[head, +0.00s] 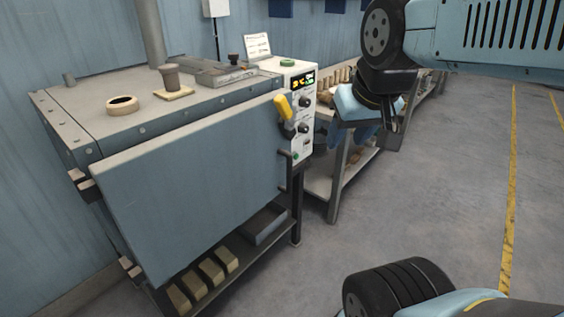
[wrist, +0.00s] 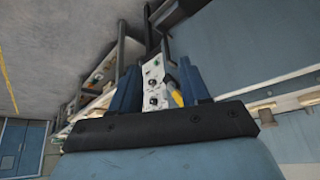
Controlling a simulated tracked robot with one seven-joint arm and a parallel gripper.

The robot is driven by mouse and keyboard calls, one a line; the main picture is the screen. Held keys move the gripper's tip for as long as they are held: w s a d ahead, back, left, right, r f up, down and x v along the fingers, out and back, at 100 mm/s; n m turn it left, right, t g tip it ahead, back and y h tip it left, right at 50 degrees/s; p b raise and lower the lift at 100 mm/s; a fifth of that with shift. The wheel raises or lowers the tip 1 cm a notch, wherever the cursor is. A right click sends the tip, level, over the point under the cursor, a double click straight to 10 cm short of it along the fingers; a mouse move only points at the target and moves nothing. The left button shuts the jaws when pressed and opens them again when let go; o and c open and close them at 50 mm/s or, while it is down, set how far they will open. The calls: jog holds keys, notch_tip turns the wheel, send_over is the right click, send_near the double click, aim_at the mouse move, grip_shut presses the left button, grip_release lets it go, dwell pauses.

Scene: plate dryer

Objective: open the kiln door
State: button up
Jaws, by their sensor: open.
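The kiln (head: 75,110) is a grey-blue metal box at the left in the head view. Its flat door (head: 190,190) has dark hinges on the left edge and looks shut against the body. A yellow-gripped latch lever (head: 283,107) is at the door's upper right, and it also shows in the wrist view (wrist: 175,93). A dark bar handle (head: 285,172) is lower on the right edge. My gripper (head: 366,134) is to the right of the lever, apart from it. In the wrist view its blue fingers (wrist: 160,78) are open and empty, with the control panel beyond them.
The control panel (head: 301,115) with knobs and a lit display is right of the door. A shelf bench (head: 330,185) stands behind my gripper. Bricks (head: 212,270) and a tray (head: 266,224) lie under the kiln. The floor (head: 420,200) at right is clear.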

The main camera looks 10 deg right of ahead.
jog(key=w+a+f+m+g+y, duration=0.4)
jog(key=w+f+m+g+y, duration=0.1)
jog(key=w+f, duration=0.35)
jog(key=m+t+y, duration=0.8)
jog(key=m+t, duration=0.4)
jog(key=m, duration=1)
send_near(290, 165)
jog(key=x, duration=0.7)
jog(key=f+x, duration=0.1)
jog(key=x, duration=0.2)
jog(key=shift+w+d, duration=0.1)
jog(key=shift+w, duration=0.45)
jog(key=shift+r, duration=0.1)
grip_shut()
jog(key=shift+d, duration=0.1)
